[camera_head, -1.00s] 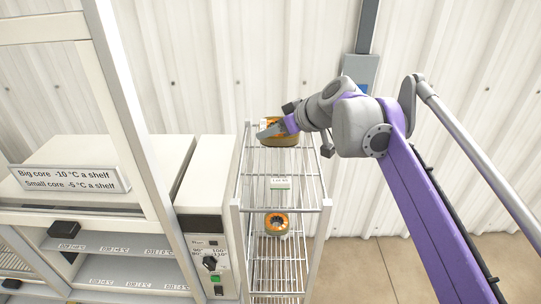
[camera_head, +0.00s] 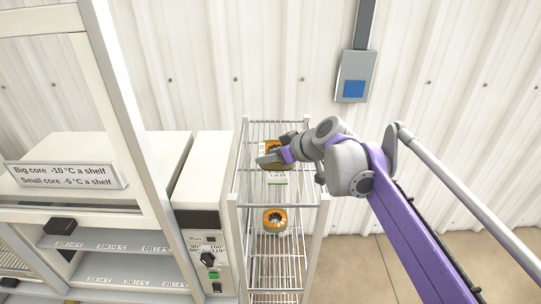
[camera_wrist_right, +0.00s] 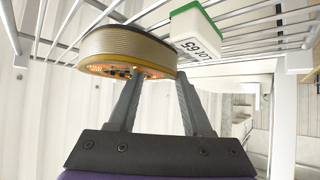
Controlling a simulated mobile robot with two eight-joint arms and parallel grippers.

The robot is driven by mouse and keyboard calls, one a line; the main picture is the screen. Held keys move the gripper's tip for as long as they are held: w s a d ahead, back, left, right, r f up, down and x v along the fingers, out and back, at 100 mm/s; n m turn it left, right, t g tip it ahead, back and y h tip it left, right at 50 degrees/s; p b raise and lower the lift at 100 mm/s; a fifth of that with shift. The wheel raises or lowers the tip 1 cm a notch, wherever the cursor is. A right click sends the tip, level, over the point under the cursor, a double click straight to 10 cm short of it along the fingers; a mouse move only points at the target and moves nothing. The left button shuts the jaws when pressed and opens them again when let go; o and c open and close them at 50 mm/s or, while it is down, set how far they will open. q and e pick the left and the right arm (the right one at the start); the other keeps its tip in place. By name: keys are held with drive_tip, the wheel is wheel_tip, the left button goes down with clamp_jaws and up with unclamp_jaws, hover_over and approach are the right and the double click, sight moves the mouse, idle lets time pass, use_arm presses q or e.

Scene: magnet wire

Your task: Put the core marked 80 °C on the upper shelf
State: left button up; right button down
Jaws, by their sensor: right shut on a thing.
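My right gripper (camera_head: 268,160) is shut on an orange and tan ring-shaped core (camera_head: 272,146) over the top level of the wire rack (camera_head: 242,185). In the right wrist view the core (camera_wrist_right: 122,48) has a tan ribbed side, and the two fingers (camera_wrist_right: 157,85) are at its edge. I cannot tell whether it touches the wires. A second orange core (camera_head: 275,220) sits lower on the rack, clear of the gripper. No temperature mark is readable on either core. The left gripper is not in view.
A white and green box (camera_wrist_right: 195,38) marked LOT 65 stands close beside the held core. A white cabinet with a dial panel (camera_head: 209,258) stands left of the rack. A sign (camera_head: 66,176) gives temperatures per shelf. A grey wall box (camera_head: 355,75) hangs behind.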

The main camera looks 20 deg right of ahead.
drive_tip(key=shift+c, duration=1.7)
unclamp_jaws()
